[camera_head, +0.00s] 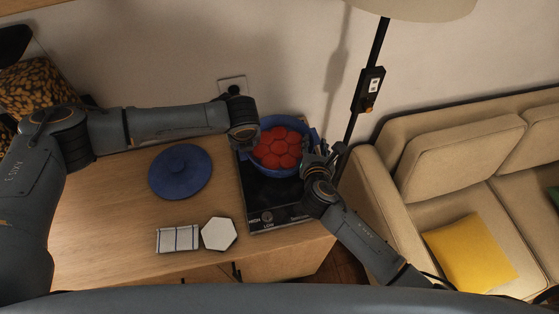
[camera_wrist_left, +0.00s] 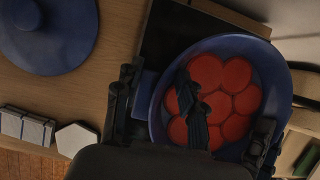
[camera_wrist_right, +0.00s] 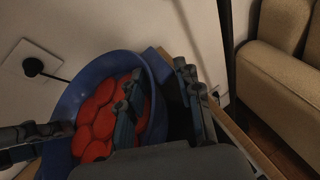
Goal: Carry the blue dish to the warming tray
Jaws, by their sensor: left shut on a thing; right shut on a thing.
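The blue dish (camera_head: 313,137) holds several round red pieces (camera_head: 276,150) and looks level. It is over the back part of the black warming tray (camera_head: 267,200); I cannot tell whether it touches the tray. My left gripper (camera_wrist_left: 192,106) is shut on the dish's left side, and its fingers are mostly hidden behind the wrist in the head view. My right gripper (camera_head: 318,157) is shut on the dish's right side. In the right wrist view the dish's wall (camera_wrist_right: 72,98) passes between my right fingers.
A round blue lid (camera_head: 180,171) lies on the wooden counter (camera_head: 110,225) left of the tray. A white hexagonal piece (camera_head: 218,233) and a striped cloth (camera_head: 178,239) lie near the front edge. A lamp pole (camera_head: 352,125) and beige sofa (camera_head: 450,150) stand at right.

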